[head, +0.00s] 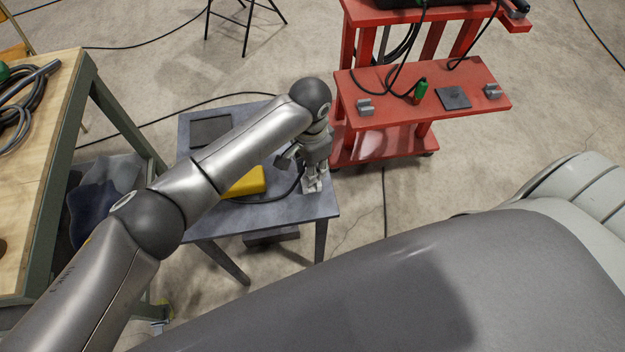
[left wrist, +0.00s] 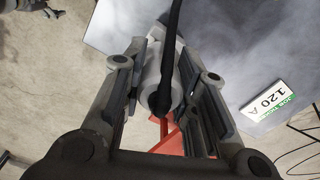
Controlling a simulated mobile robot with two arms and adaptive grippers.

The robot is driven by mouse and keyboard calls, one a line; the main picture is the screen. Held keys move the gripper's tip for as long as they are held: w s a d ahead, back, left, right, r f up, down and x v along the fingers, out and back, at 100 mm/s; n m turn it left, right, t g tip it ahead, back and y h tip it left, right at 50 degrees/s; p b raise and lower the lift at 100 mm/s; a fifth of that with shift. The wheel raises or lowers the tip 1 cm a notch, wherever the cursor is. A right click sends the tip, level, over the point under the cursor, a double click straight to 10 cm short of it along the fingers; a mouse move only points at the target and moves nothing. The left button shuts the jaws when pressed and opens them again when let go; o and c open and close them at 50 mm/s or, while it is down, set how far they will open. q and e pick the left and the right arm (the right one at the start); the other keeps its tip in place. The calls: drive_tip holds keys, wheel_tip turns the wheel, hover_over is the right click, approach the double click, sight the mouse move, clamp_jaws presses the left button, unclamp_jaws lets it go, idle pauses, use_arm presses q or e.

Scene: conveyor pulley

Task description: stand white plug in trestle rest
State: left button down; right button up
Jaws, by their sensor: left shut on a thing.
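My left gripper (head: 314,187) is over the near right part of the small grey table (head: 280,212) in the head view. In the left wrist view, its fingers (left wrist: 165,95) are closed on the white plug (left wrist: 155,70), a pale cylinder with a black cable running across it. In the head view the plug is mostly hidden by the fingers. Two small grey notched blocks, left (head: 366,107) and right (head: 492,91), sit on the red cart's shelf; I cannot tell whether either is the trestle rest. My right gripper is not in view.
A yellow box (head: 247,182) and a dark pad (head: 210,130) lie on the grey table. The red cart (head: 400,95) holds a green connector (head: 421,89) and a dark plate (head: 453,98). A wooden-topped bench (head: 45,150) stands left. A label (left wrist: 267,101) shows in the wrist view.

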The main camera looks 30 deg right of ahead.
use_arm(q)
drive_tip(key=shift+f+b, duration=0.5)
drive_tip(key=shift+f, duration=0.35)
drive_tip(key=c, duration=1.1)
unclamp_jaws()
drive_tip(key=shift+r, duration=0.1)
wheel_tip(320, 180, up, 9)
drive_tip(key=p, duration=0.9)
